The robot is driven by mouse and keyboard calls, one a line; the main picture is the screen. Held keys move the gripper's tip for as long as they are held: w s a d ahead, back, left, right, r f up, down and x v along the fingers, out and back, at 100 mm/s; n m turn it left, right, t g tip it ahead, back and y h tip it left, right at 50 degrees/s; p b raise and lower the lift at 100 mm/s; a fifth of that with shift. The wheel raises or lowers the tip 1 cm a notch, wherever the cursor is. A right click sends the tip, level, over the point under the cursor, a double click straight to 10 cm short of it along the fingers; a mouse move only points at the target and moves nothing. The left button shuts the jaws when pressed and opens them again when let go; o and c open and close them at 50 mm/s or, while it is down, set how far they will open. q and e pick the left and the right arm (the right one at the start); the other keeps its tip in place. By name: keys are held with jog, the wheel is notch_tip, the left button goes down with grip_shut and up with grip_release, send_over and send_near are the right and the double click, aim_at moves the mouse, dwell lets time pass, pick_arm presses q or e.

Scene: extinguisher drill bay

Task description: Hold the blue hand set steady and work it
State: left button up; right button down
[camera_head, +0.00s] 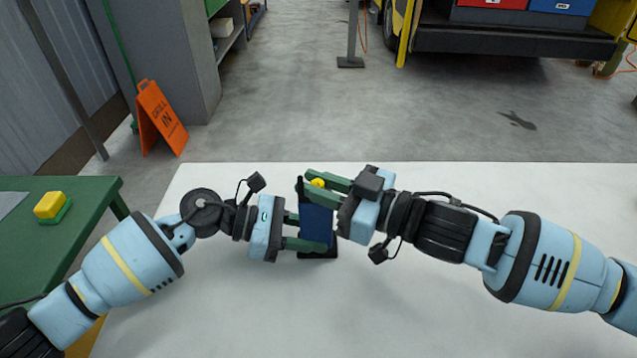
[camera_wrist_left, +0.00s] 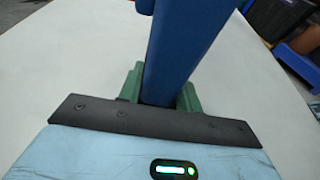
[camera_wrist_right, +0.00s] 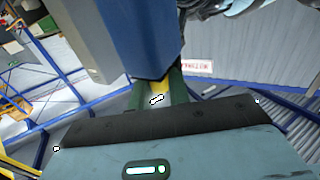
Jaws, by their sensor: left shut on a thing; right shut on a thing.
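The blue hand set (camera_head: 316,226) is at the middle of the white table, with a dark lower end and a yellow part (camera_head: 318,183) near its top. My left gripper (camera_head: 310,232) is shut on its blue body from the left. The left wrist view shows the blue body (camera_wrist_left: 183,55) between the green fingers. My right gripper (camera_head: 314,184) comes from the right and is shut on the yellow part. In the right wrist view the yellow part (camera_wrist_right: 158,88) shows between the fingers, beside the blue body (camera_wrist_right: 145,40). I cannot tell whether the set touches the table.
The white table (camera_head: 400,310) is otherwise clear around the set. A green table (camera_head: 70,240) at left bears a yellow and green block (camera_head: 52,206). Behind, an orange floor sign (camera_head: 160,118) stands at left and a vehicle bed (camera_head: 510,40) with red and blue boxes at right.

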jog(key=shift+s+a+m+t+h, duration=0.2)
jog(key=shift+m+t+h, duration=0.5)
jog(key=shift+t, duration=0.4)
jog(key=shift+w+d+m+t, duration=0.15)
jog(key=shift+d+m+t, duration=0.05)
jog(key=shift+m+t, duration=0.1)
jog(key=c, duration=1.4)
grip_release()
jog(key=shift+o, duration=0.2)
jog(key=v, duration=1.2)
jog(key=shift+r, duration=0.1)
